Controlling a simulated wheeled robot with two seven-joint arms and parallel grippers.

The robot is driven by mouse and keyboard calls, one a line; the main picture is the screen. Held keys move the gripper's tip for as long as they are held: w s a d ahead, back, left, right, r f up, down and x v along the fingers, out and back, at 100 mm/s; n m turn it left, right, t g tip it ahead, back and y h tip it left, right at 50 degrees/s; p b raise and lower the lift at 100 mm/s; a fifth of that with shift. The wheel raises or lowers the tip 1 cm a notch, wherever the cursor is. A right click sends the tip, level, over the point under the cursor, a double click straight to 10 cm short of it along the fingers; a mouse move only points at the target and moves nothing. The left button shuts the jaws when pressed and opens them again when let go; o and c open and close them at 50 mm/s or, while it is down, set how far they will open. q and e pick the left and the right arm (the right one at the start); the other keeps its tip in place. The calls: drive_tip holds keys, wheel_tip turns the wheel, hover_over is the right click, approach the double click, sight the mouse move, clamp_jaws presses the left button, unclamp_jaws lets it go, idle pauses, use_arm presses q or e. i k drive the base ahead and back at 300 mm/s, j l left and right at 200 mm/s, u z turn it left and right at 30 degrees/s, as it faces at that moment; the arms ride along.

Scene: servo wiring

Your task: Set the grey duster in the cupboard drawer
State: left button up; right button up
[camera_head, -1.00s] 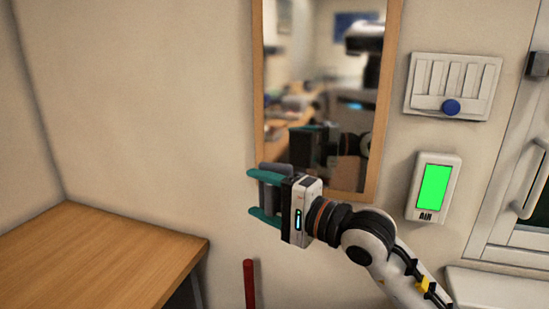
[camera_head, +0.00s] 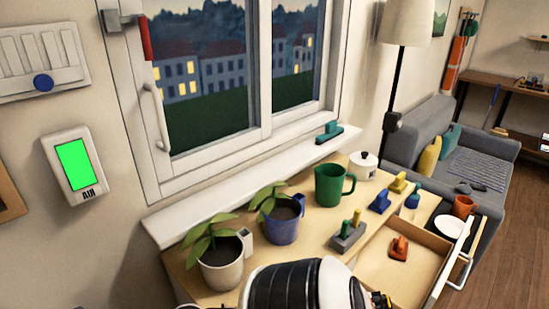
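The cupboard drawer (camera_head: 372,262) stands open at the lower right, its front with a pale handle (camera_head: 461,271) toward the right. An orange block with a knob (camera_head: 399,249) lies inside it. I cannot make out the grey duster for certain. A grey block with green and yellow upright parts (camera_head: 347,236) sits on the cupboard top, left of the drawer. A small dark grey thing (camera_head: 466,188) lies on the sofa. A black and white part of my arm covers the bottom middle; neither gripper shows.
Two potted plants (camera_head: 221,262), a green mug (camera_head: 332,186), a white lidded pot (camera_head: 363,166) and blue and yellow handled blocks crowd the cupboard top. A plate (camera_head: 450,227) and orange mug (camera_head: 463,206) stand right. The window (camera_head: 215,75) is behind; a floor lamp (camera_head: 404,22) stands near the sofa.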

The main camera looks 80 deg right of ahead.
sight(400, 279)
drive_tip(key=k+l, duration=0.95)
drive_tip(key=l, duration=0.25)
drive_tip(key=k+l, duration=0.5)
